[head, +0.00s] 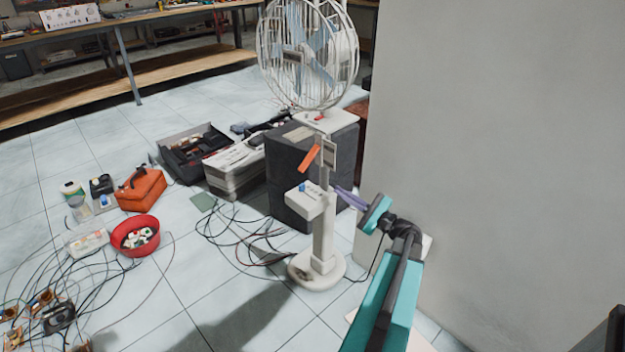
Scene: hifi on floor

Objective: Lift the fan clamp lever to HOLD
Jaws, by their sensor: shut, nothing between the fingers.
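A white standing fan (306,55) with a round cage stands on a pole and a round base. Its orange clamp lever (310,158) juts from the left of the pole, its free end sloping down to the left. A small pale plate (329,153) sits beside it on the pole; its markings are too small to read. My gripper (339,192) is at the right of the pole, lower in the picture than the lever and apart from it. Its purple fingers are shut and empty, pointing left toward the pole; their tips are close to it in the picture.
A white control box (310,201) juts left from the pole. A dark cabinet (289,170) stands behind the fan. A grey wall (500,150) fills the right. Cables, a red bowl (136,251) and an orange case (141,190) lie on the floor at left.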

